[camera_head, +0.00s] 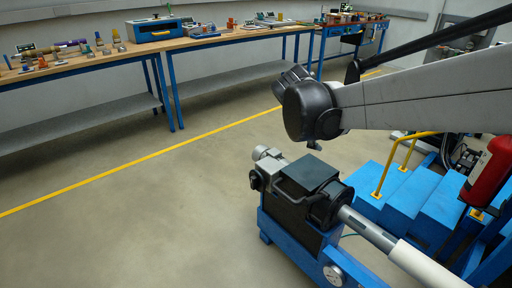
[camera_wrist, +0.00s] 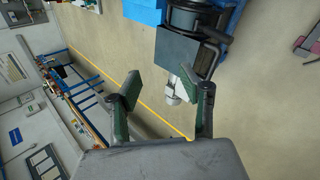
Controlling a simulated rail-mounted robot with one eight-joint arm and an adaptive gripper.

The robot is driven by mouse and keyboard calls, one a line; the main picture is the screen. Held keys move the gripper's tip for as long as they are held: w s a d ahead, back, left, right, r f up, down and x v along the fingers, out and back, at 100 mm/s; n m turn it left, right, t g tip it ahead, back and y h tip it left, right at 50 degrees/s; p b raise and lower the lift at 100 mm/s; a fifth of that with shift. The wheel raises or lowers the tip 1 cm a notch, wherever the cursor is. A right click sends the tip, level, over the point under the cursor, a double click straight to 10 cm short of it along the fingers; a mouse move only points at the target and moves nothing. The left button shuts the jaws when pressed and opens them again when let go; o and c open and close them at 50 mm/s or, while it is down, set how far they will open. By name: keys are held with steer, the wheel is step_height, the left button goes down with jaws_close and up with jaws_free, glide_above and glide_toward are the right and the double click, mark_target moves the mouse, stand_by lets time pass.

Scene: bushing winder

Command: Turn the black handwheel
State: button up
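The winder's headstock (camera_head: 309,175) stands at lower centre in the head view, with a dark box on a blue base. A black round part (camera_head: 328,204) sits around its shaft, and a pale round dial or wheel (camera_head: 334,275) is on the base. The dark box (camera_wrist: 178,50) and a silver end piece (camera_wrist: 173,90) show beyond and between the fingers.
A pale roller (camera_head: 415,262) extends from the headstock to the lower right. Blue steps (camera_head: 400,195) with yellow rails and a red cylinder (camera_head: 488,170) stand at right. Workbenches (camera_head: 190,45) line the back wall. The floor left of the winder is clear.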

steer(key=w+a+f+n+t+h+b, duration=0.3)
steer(key=w+a+f+n, duration=0.5)
steer(key=w+a+f, duration=0.8)
steer(key=w+a+f+n+h+b, duration=0.2)
steer(key=a+f+n+h+b, duration=0.15)
steer(key=a+f, duration=0.75)
steer(key=n+t+h+b, duration=0.2)
steer(key=n, duration=0.1)
glide_toward(251, 182)
steer(key=b+x, duration=0.3)
steer(key=x, duration=0.6)
steer(key=shift+s+d+b, duration=0.1)
steer(key=shift+d+b, duration=0.1)
steer(key=shift+b, duration=0.1)
steer(key=shift+c, duration=0.3)
jaws_close()
